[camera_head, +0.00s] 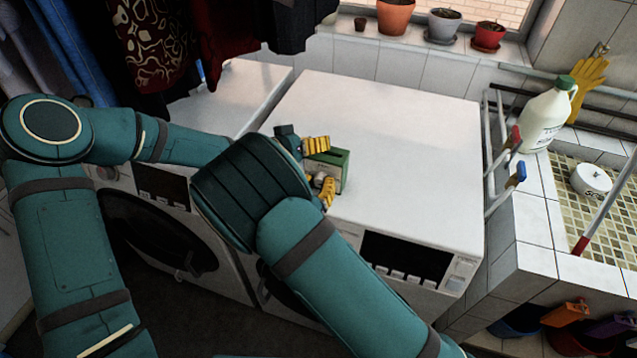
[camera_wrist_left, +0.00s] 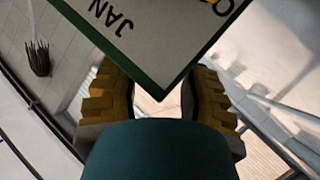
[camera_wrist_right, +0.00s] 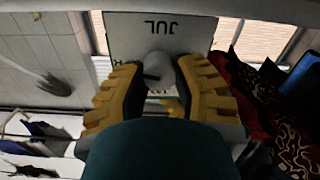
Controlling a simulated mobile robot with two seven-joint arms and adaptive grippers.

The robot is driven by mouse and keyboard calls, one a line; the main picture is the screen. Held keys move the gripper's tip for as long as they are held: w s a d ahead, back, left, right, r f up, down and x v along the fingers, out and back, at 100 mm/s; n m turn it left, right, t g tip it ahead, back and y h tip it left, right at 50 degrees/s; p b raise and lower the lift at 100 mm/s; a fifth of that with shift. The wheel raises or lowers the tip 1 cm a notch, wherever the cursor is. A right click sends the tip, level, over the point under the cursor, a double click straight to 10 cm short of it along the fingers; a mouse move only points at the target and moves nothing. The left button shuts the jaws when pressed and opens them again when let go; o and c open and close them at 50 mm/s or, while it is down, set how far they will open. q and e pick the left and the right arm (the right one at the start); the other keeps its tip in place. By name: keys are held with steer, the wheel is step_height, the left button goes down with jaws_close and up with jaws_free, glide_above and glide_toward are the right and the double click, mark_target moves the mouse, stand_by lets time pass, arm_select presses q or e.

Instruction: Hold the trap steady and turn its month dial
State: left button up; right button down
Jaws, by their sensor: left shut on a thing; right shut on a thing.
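The trap (camera_head: 341,166) is a small green box with a pale face, at the front left of the right-hand white machine's top. My left gripper (camera_head: 316,146) is shut on it from the far side. In the left wrist view, the trap's green-edged face (camera_wrist_left: 170,40) with "JAN" lies between the fingers. My right gripper (camera_head: 326,190) is at the trap's near face. In the right wrist view, it is shut on the round white month dial (camera_wrist_right: 159,66) with a dark pointer mark, below "JUL". Most dial lettering is hidden by the fingers.
The white machine top (camera_head: 400,130) is clear right of the trap. A rail rack (camera_head: 497,150), a white bottle (camera_head: 546,118) and the tiled sink (camera_head: 560,200) are at the right. Clothes (camera_head: 150,45) hang at the upper left. Potted plants (camera_head: 443,25) line the back sill.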

steer(key=c, duration=0.6)
jaws_free()
steer(key=shift+c, duration=0.2)
steer(key=v, duration=1.2)
steer(key=shift+s, duration=0.1)
